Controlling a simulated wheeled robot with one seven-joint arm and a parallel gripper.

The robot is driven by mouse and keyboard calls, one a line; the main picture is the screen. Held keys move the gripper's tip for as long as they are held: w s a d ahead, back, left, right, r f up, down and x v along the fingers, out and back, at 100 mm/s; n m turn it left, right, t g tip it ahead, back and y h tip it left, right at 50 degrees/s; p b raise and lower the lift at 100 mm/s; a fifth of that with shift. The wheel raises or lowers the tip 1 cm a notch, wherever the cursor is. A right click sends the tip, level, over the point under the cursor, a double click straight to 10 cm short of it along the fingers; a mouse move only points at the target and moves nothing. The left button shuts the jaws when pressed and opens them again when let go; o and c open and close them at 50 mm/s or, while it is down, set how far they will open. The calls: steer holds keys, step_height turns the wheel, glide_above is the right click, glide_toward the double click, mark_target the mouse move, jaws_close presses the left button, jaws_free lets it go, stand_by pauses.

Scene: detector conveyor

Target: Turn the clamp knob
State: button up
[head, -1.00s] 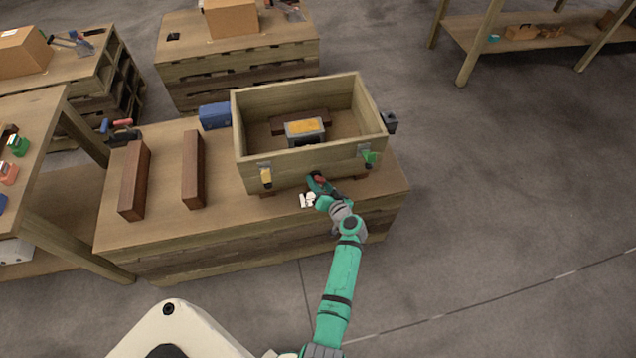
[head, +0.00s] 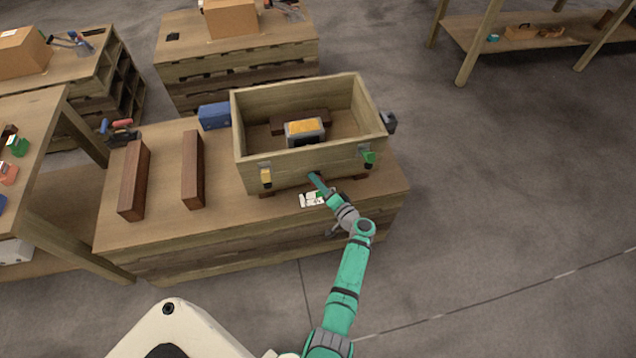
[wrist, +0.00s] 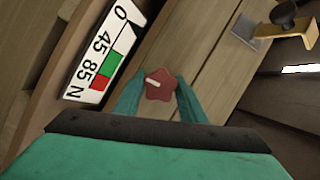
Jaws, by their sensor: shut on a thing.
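The clamp knob (wrist: 160,84) is a small dark red star-shaped knob with a pale pointer line, seen in the middle of the wrist view. My gripper (wrist: 158,95) is shut on it, with one teal finger on each side. In the head view my gripper (head: 316,182) reaches the lower front of the wooden crate (head: 290,173), and the knob is hidden there. A white scale plate (wrist: 97,58) beside the knob reads 0, 45, 85 and N, with a green and a red band. It also shows in the head view (head: 311,199).
Inside the crate is a grey box with an orange top (head: 304,131). Two brown bars (head: 134,180) lie on the bench to the left, with free bench top between.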

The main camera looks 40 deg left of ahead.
stand_by(0.3)
steer(key=o, duration=1.1)
steer(key=shift+c, duration=0.2)
steer(key=v, duration=1.1)
steer(key=shift+a+f, duration=0.1)
